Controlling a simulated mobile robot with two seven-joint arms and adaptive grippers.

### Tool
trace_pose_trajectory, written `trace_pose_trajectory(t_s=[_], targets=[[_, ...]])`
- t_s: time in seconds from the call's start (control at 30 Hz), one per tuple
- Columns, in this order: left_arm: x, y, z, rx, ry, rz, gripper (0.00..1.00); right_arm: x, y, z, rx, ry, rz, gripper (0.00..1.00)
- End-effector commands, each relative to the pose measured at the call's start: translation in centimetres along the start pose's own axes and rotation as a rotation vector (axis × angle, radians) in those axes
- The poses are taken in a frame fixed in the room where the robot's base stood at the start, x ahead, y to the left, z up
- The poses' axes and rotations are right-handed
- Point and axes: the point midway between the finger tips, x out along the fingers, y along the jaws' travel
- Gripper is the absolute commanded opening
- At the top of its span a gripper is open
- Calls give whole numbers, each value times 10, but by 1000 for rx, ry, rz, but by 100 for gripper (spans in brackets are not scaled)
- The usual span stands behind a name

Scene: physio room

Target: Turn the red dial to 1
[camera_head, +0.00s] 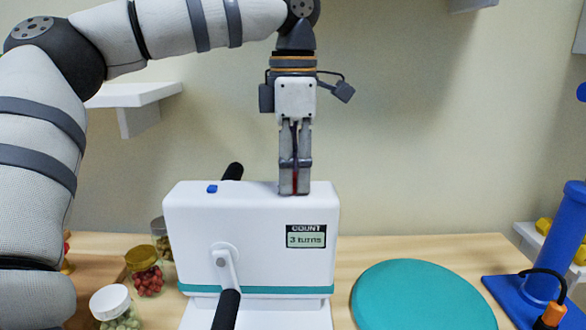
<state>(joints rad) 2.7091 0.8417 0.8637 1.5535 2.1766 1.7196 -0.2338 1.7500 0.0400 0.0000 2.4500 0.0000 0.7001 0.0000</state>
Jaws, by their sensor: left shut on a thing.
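A white machine (190,240) with crank arms and black handles stands on the wooden table. Its small display (306,238) reads "COUNT 3 turns". My left gripper (294,188) points straight down at the right part of the machine's top. Its fingers are shut on the red dial (295,180), of which only a thin red strip shows between them. The dial's marks and its setting are hidden. My right gripper is out of view.
A blue button (212,188) sits on the machine's top left. Jars (145,280) with coloured contents stand left of the machine. A teal round disc (420,298) lies to the right. A blue stand (545,270) with a cable is at the far right. Wall shelves (133,97) hang behind.

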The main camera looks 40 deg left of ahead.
Motion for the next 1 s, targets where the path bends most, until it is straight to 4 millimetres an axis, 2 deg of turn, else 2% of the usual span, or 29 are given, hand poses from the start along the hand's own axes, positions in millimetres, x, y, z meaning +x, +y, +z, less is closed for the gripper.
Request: trace_pose_trajectory(t_s=[0.3,0.9,0.93,1.0], targets=[[0,0,0,-129,1,0,0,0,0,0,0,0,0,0],[0,0,0,-164,0,0,0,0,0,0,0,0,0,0],[0,0,0,-164,0,0,32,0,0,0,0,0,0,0],[0,0,0,-164,0,0,47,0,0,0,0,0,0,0]])
